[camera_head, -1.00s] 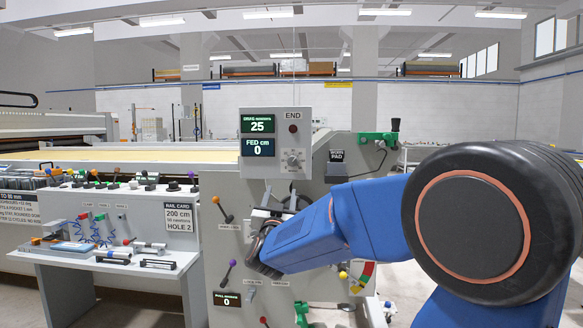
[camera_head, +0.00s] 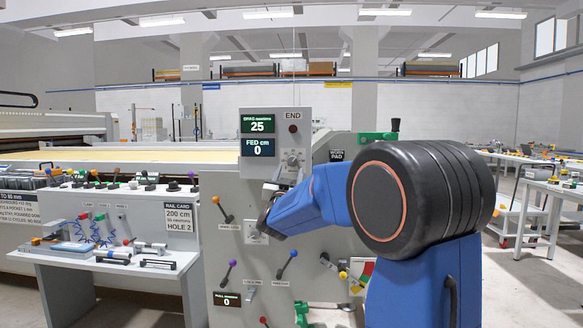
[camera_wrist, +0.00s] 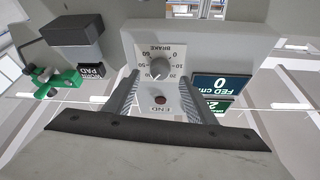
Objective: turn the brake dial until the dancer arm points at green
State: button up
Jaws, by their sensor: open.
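The brake dial (camera_head: 293,160) is a round grey knob on the grey panel under the END button. It also shows in the wrist view (camera_wrist: 159,69), on a white plate with numbers and the word BRAKE. My gripper (camera_wrist: 161,76) is open, its two fingers on either side of the dial in the wrist view, apparently short of it. In the head view my gripper (camera_head: 281,182) is just below-left of the dial. The dancer arm (camera_head: 336,268), with a yellow part, is low right by a red, yellow and green scale (camera_head: 364,272). Its exact colour is too small to tell.
The drag display (camera_head: 257,125) reads 25; the fed display (camera_head: 257,147) reads 0. A red END button (camera_wrist: 160,99) is near the dial. Levers with orange (camera_head: 215,200), purple and blue knobs stick out below. A green clamp (camera_wrist: 50,78) and dark pad box (camera_wrist: 72,38) are alongside.

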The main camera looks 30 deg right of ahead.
aim_at(292, 163)
jog(key=shift+x, duration=2.5)
jog(key=shift+r, duration=0.1)
jog(key=shift+c, duration=0.3)
jog(key=c, duration=1)
